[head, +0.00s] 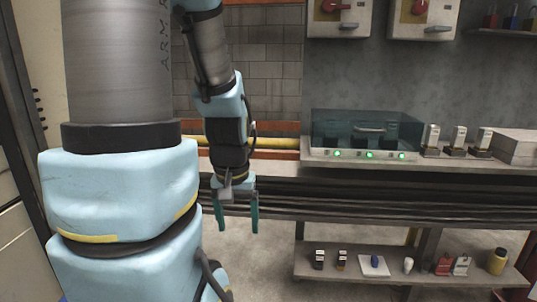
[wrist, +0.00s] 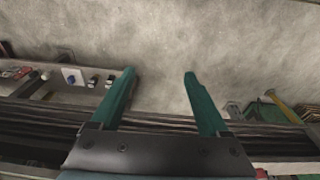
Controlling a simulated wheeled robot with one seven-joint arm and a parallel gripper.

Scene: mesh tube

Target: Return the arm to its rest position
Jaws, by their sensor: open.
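My gripper (head: 237,222) hangs down at the end of my light blue and grey arm, left of the bench in the head view. Its two green fingers are apart with nothing between them. In the wrist view my gripper (wrist: 160,75) shows both fingers spread over bare concrete floor, and no object touches them. In the head view it hangs in front of the dark horizontal cables. Part of my arm fills the left side of the head view.
The bench (head: 320,158) holds a clear-covered box (head: 367,130) with green lights. Dark cables (head: 330,198) run across behind my gripper. Two switch boxes (head: 339,17) (head: 424,18) hang on the wall.

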